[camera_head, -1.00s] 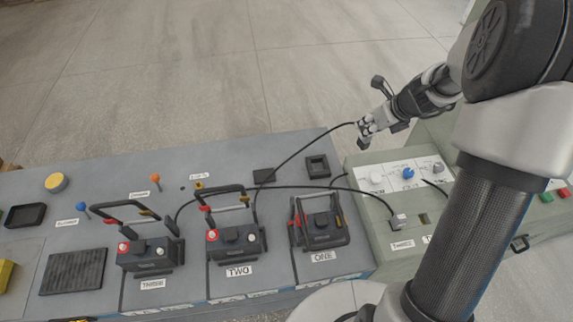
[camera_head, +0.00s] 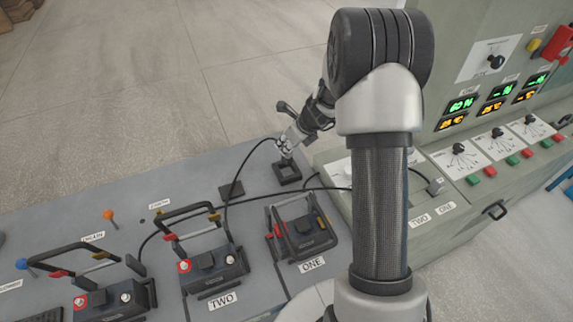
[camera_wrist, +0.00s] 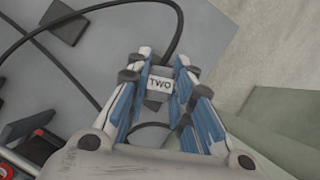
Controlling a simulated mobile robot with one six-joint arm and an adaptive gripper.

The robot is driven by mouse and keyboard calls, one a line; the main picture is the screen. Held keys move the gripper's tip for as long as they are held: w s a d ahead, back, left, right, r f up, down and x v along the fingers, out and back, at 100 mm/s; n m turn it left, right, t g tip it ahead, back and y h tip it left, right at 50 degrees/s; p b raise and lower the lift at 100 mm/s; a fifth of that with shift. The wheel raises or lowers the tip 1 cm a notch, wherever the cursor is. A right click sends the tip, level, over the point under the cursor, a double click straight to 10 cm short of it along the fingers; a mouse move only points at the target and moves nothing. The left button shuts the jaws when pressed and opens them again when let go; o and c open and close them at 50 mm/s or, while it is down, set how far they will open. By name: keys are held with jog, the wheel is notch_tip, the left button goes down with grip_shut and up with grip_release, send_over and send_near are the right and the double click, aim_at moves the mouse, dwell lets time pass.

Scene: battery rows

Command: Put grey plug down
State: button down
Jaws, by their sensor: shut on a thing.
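My gripper (camera_head: 285,148) is shut on the grey plug. In the wrist view the gripper (camera_wrist: 163,66) has its fingers on both sides of the plug (camera_wrist: 157,98), which bears a white label TWO. A black cable runs from the plug and loops to the left. In the head view the plug is small and mostly hidden by the fingers. The gripper is right above a black square holder (camera_head: 287,180) on the grey bench. I cannot tell whether the plug touches the holder.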

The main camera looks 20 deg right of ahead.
aim_at(287, 158)
jog(key=shift+f+b, duration=1.55)
jog(key=shift+f, duration=1.65)
jog(key=shift+f, duration=0.2)
jog(key=c, duration=1.4)
grip_release()
jog(key=shift+r, duration=0.1)
